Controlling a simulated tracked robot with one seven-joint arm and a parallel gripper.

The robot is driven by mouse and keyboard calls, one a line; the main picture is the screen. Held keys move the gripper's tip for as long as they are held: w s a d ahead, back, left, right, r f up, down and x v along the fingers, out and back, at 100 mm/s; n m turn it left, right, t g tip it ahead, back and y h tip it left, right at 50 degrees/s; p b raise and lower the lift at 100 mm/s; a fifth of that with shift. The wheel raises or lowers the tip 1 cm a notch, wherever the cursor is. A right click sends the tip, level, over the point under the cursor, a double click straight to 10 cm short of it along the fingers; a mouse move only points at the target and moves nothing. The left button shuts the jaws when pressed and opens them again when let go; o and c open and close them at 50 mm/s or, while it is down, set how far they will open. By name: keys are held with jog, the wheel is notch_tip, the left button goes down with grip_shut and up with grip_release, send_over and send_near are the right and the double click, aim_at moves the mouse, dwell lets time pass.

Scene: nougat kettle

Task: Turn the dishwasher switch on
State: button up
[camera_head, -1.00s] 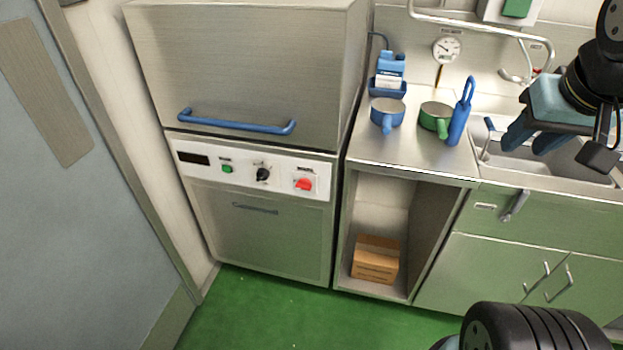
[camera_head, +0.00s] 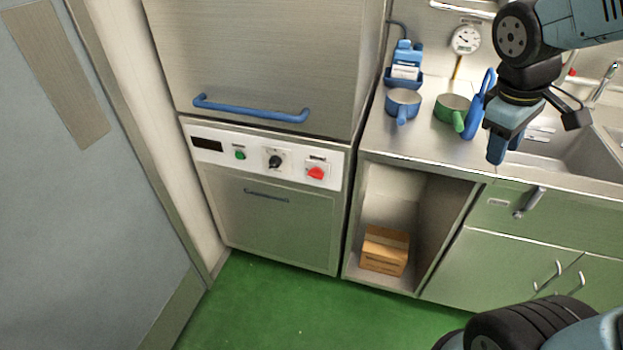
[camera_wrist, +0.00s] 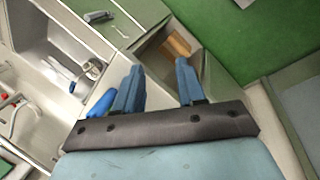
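The dishwasher (camera_head: 265,220) is a steel hood machine with a white control panel (camera_head: 215,160) across its front. The panel carries a dark display (camera_head: 207,144), a green button (camera_head: 240,154), a black rotary knob (camera_head: 275,161) and a red switch (camera_head: 316,172) at its right end. The labels are too small to read. My gripper (camera_head: 500,150) hangs over the counter by the sink, right of the panel and well apart from it. In the wrist view its two blue fingers stand apart with nothing between them (camera_wrist: 158,80), so it is open.
The hood's blue handle (camera_head: 250,111) juts out above the panel. A box (camera_head: 384,250) sits in the open cabinet. The green floor (camera_head: 290,300) is clear.

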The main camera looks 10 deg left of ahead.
jog(key=w+a+f+n+h, duration=0.4)
jog(key=w+a+f+n, duration=0.2)
jog(key=f+n, duration=0.25)
jog(key=n+t+y, duration=0.5)
jog(key=n+t, duration=1.1)
jog(key=n, duration=1.9)
send_near(314, 178)
jog(key=shift+n+y, duration=0.25)
jog(key=shift+y, duration=0.05)
jog(key=w, duration=0.6)
jog(key=w+d, duration=0.1)
jog(key=w, duration=0.2)
jog(key=shift+w, duration=0.25)
jog(key=shift+c, duration=0.2)
grip_shut()
